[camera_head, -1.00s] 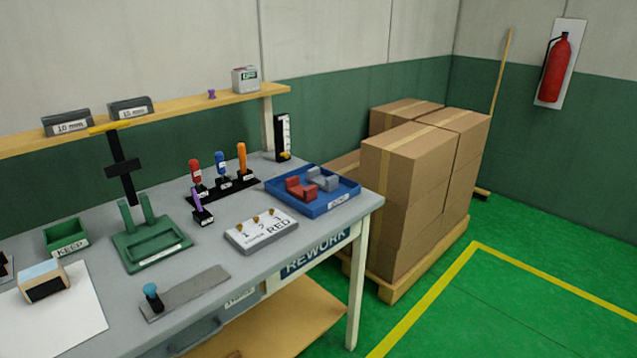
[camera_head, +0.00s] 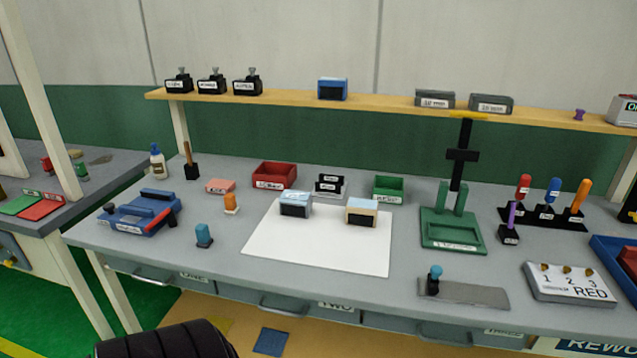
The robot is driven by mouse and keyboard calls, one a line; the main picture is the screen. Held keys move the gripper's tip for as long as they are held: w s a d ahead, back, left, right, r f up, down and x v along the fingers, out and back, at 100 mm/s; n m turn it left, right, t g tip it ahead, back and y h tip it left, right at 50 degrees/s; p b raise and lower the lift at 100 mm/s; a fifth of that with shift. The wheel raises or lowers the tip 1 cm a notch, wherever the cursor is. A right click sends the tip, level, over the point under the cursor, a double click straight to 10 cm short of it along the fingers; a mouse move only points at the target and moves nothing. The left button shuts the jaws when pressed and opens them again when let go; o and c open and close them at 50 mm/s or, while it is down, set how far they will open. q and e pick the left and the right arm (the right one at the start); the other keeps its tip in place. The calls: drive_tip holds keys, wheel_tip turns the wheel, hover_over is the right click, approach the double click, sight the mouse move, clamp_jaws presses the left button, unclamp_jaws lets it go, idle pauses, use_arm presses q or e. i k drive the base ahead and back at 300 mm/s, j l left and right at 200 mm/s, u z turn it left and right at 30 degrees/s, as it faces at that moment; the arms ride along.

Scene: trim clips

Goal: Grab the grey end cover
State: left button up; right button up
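A grey end cover cannot be made out for certain in the current view. The blue tray (camera_head: 608,258) is cut off by the right edge. Only a red piece (camera_head: 628,260) shows in it; the grey piece seen beside it earlier is out of frame. Two grey labelled blocks, a left one (camera_head: 434,99) and a right one (camera_head: 490,104), sit on the shelf. Neither of my grippers is in view.
The bench holds a white sheet (camera_head: 300,246) with two small boxes, a green fixture (camera_head: 452,238), a red bin (camera_head: 275,175), a green bin (camera_head: 388,188), a blue device (camera_head: 140,214) and a tool rack (camera_head: 545,217). A dark ribbed object (camera_head: 165,343) is at the bottom.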

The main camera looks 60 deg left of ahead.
sight(293, 204)
drive_tip(key=u, duration=1.9)
